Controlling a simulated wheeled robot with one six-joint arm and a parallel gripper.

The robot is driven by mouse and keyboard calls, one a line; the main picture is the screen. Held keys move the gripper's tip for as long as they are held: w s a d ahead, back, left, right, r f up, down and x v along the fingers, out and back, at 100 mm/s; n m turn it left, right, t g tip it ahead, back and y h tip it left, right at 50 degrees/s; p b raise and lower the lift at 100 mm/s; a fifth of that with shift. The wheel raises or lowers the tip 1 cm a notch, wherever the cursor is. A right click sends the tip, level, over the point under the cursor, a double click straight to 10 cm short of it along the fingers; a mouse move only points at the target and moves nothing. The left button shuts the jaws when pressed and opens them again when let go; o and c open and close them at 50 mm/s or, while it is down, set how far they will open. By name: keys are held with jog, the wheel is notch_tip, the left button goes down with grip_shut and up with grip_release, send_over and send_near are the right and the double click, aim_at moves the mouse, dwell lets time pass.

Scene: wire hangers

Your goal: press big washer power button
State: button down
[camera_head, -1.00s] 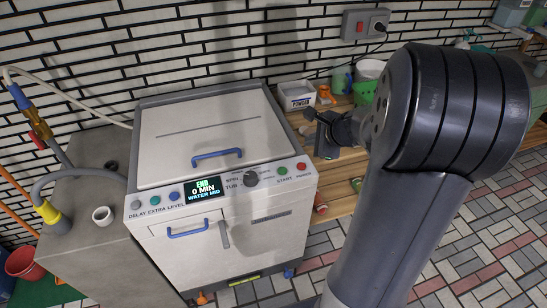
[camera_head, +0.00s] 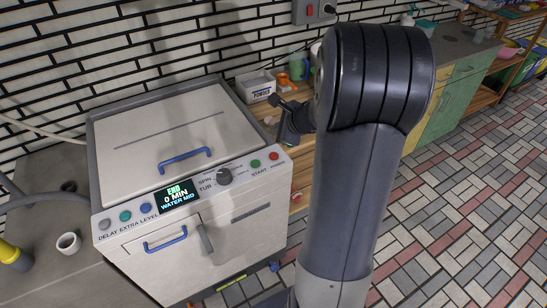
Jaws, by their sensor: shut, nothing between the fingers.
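The big washer (camera_head: 255,262) is a white top-loader with a blue-handled lid (camera_head: 165,135) that is closed. Its sloping front panel has a red button (camera_head: 273,156) at the right end, labelled POWER. A green START button (camera_head: 255,163) sits just left of it. The display (camera_head: 179,196) is lit and reads END, 0 MIN, WATER MID. My gripper (camera_head: 283,106) is dark, shut and empty. In the picture it is above and slightly right of the red button, apart from it. My arm hides part of the gripper.
A wooden counter stands right of the washer, with a white POWDER box (camera_head: 256,86) and an orange item (camera_head: 284,80) near my gripper. A white cup (camera_head: 68,243) stands on the grey surface at left. Tiled floor (camera_head: 450,220) at right is clear.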

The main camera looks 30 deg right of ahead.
aim_at(277, 157)
notch_tip(277, 157, down, 7)
jog(key=b, duration=0.5)
jog(key=shift+b, duration=0.35)
jog(key=shift+f, duration=0.15)
dwell(1.3)
jog(key=shift+f+b, duration=0.3)
jog(key=shift+b, duration=0.15)
jog(key=shift+f+b, duration=0.35)
dwell(0.5)
jog(key=shift+r, duration=0.1)
dwell(0.3)
jog(key=shift+r+p, duration=0.7)
jog(key=shift+r, duration=0.1)
jog(key=shift+r+p, duration=2.15)
jog(key=shift+r, duration=0.25)
